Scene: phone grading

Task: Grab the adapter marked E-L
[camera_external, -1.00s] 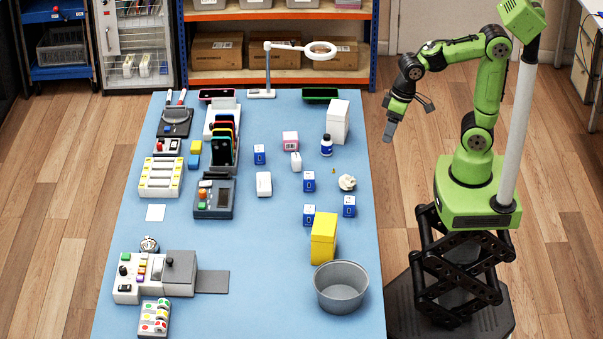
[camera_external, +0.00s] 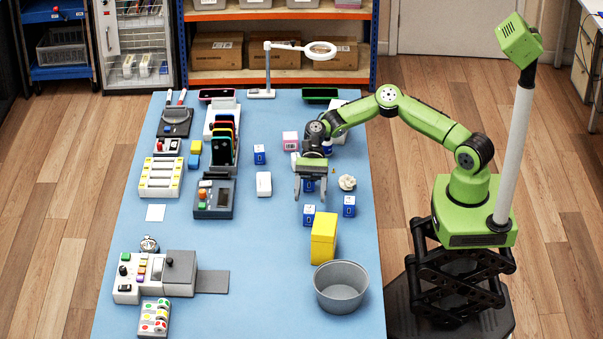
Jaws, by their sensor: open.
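Several small blue adapters with white labels stand on the blue table: one (camera_external: 260,154) left of my gripper, one (camera_external: 309,215) just in front of it and one (camera_external: 349,206) to its right. Another blue adapter (camera_external: 309,186) is partly hidden behind my gripper's fingers. A white block (camera_external: 264,184) and a pink one (camera_external: 290,141) stand close by. The label letters are too small to read, so I cannot tell which is marked E-L. My gripper (camera_external: 310,195) is open, pointing down over the partly hidden blue adapter. I cannot tell whether the fingers surround it.
A yellow box (camera_external: 323,238) and a grey bin (camera_external: 341,301) stand at the front right. A crumpled white item (camera_external: 347,183) lies right of my gripper. A phone rack (camera_external: 223,140) and a keypad device (camera_external: 213,198) stand to the left. The table's front middle is clear.

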